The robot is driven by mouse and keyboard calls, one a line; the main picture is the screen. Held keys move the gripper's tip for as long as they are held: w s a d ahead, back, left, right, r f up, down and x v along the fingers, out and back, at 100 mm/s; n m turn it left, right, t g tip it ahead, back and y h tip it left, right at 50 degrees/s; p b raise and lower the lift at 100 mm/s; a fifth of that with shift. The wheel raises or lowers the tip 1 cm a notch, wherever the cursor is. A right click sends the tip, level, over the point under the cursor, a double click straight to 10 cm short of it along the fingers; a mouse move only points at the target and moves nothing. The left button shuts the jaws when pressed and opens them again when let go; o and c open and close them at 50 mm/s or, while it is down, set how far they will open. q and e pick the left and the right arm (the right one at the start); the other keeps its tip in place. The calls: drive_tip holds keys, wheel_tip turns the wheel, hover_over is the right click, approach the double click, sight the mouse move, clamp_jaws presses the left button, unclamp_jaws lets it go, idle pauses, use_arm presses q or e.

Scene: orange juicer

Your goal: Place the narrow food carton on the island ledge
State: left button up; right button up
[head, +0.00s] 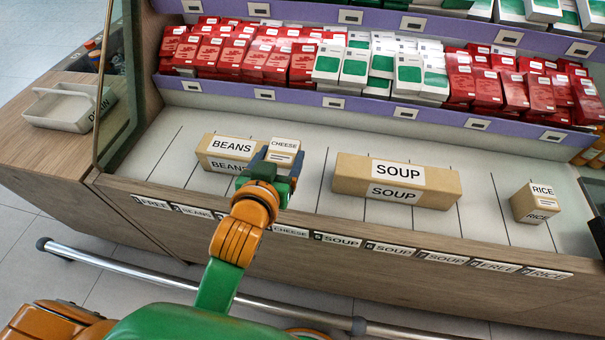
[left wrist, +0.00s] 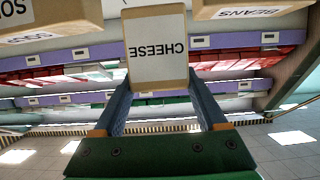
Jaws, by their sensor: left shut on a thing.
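The narrow carton marked CHEESE (head: 284,146) is a small tan box with a white label. It is between the fingers of my left gripper (head: 278,165), which is shut on it. In the left wrist view the CHEESE carton (left wrist: 156,50) shows upside down between the two blue fingers (left wrist: 160,88). It is over the pale ledge (head: 316,190), just right of the BEANS carton; whether it touches the ledge is hidden by my gripper. My right gripper is not in view.
The wide BEANS carton (head: 225,150) stands left of the CHEESE carton, the long SOUP carton (head: 395,182) right of it, and the small RICE carton (head: 536,203) farther right. Lines divide the ledge; front tags name slots. Red and green-white boxes fill the shelf behind. The ledge's left end is clear.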

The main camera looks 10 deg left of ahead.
use_arm(q)
drive_tip(key=w+f+b, duration=0.1)
drive_tip(key=w+f, duration=0.1)
drive_tip(key=f, duration=0.1)
drive_tip(key=w+d+f+b, duration=0.1)
drive_tip(key=w+f, duration=0.2)
drive_tip(key=w+f+b, duration=0.1)
drive_tip(key=w+f, duration=0.1)
drive_tip(key=f, duration=0.1)
drive_tip(key=shift+w+d+f, duration=0.15)
drive_tip(key=shift+d, duration=0.25)
drive_tip(key=shift+f, duration=0.3)
drive_tip(key=shift+r, duration=0.1)
drive_tip(key=o, duration=1)
drive_tip(key=shift+f, duration=0.2)
drive_tip(key=o, duration=0.4)
drive_tip(key=shift+r, duration=0.15)
